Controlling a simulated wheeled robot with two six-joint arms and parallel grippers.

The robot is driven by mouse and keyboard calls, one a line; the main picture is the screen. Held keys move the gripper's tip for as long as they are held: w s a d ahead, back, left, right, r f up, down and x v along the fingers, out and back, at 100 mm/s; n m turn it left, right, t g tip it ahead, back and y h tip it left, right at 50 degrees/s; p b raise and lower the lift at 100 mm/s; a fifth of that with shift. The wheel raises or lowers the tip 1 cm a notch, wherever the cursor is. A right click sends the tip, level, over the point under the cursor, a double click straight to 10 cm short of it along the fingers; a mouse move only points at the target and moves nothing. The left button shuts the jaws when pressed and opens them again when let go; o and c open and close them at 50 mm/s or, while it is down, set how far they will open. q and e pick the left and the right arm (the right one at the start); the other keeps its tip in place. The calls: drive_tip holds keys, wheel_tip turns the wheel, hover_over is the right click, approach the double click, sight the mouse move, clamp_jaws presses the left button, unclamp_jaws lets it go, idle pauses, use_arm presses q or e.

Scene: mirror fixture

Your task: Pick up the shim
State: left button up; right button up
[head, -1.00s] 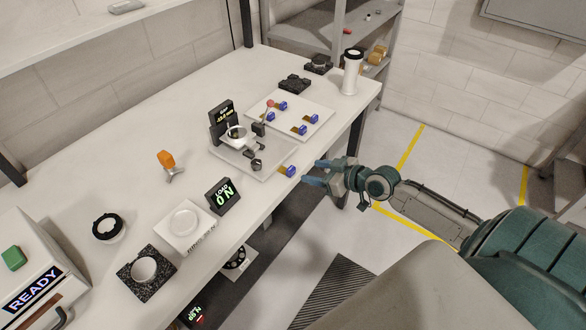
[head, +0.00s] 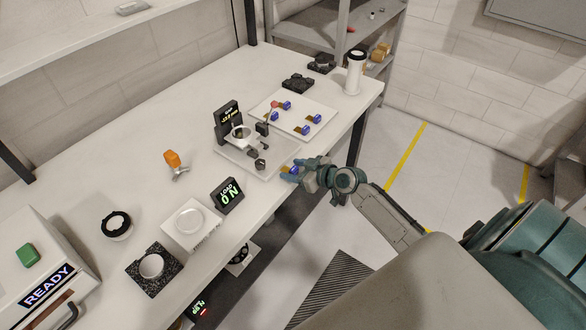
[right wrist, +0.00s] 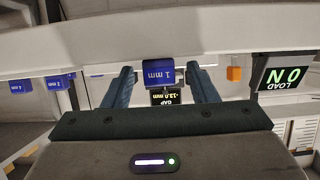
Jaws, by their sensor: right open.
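The shim (head: 293,169), a small blue block with a brownish strip, is at the front edge of the bench beside the light fixture plate (head: 243,152). In the right wrist view, a blue block marked "1 mm" (right wrist: 159,73) shows between the two fingers. My right gripper (head: 289,172) is at this shim in the head view, its fingers partly covering it. In the right wrist view the gripper (right wrist: 161,84) is open, with a visible gap between the block and each finger. My left gripper is not in view.
A light tray (head: 272,103) behind holds several similar blue-ended shims. The fixture carries a gap display (head: 227,115). A load display (head: 227,196) stands to the left of the gripper. A white cylinder (head: 355,72) stands at the far right corner. The floor right of the bench is open.

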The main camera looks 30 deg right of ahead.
drive_tip(key=c, duration=1)
drive_tip(key=shift+c, duration=0.2)
